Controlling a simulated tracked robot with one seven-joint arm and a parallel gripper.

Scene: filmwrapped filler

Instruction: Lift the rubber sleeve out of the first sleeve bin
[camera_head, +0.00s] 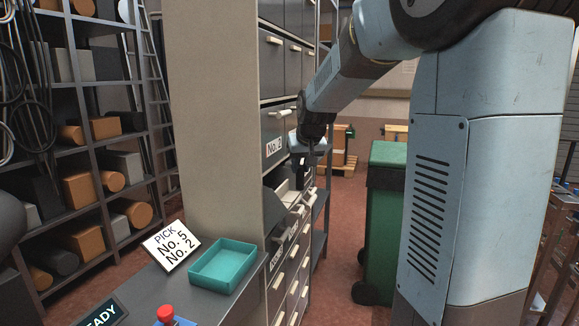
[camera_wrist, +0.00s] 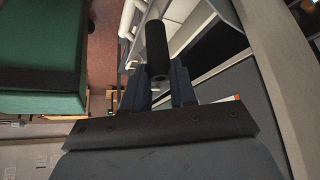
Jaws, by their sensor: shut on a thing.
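The rubber sleeve (camera_wrist: 156,46) is a black hollow cylinder in the wrist view. My gripper (camera_wrist: 158,82) is shut on it, with a finger on each side of its near end and the rest of it sticking out beyond the fingertips. In the head view my gripper (camera_head: 306,160) points down in front of the drawer cabinet, over a pulled-out bin (camera_head: 287,192). The sleeve is hard to make out there against the dark gripper. The open bin's pale walls (camera_wrist: 225,52) show beside the sleeve in the wrist view. I cannot tell how far the sleeve is above the bin floor.
The grey drawer cabinet (camera_head: 271,88) stands close to my arm, with a drawer labelled "No. 2" (camera_head: 273,147) just left of my gripper. A green wheeled bin (camera_head: 385,220) stands to the right. A teal tray (camera_head: 223,265) and a "PICK No. 5 No. 2" sign (camera_head: 171,246) are on the counter.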

